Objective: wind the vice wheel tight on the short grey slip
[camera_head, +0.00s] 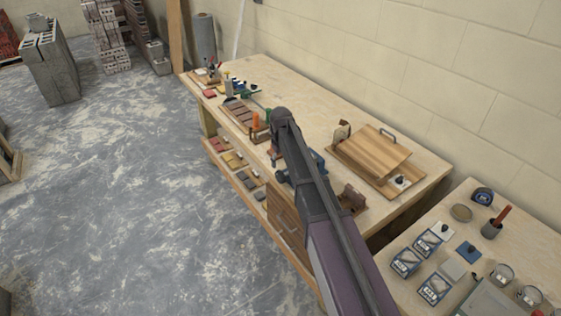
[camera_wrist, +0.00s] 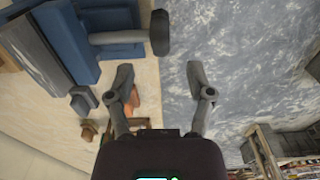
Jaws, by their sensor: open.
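The blue vice (camera_wrist: 85,68) fills the upper left of the wrist view. A dark grey wheel (camera_wrist: 158,33), seen edge-on, sits at the end of its grey shaft. A pale grey strip (camera_wrist: 38,52) lies along the vice's blue jaw; I cannot tell if it is the short grey slip. My gripper (camera_wrist: 160,77) is open and empty, its fingers apart below the wheel in the picture and not touching it. In the head view the vice (camera_head: 318,160) is mostly hidden behind my arm, and the slip cannot be made out.
The wooden workbench (camera_head: 330,100) carries a cutting board (camera_head: 372,152), an orange-handled tool (camera_head: 255,121) and a brown tray (camera_head: 240,112). A second table (camera_head: 415,222) with packets and jars stands at the right. The grey floor (camera_head: 130,180) left of the bench is clear.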

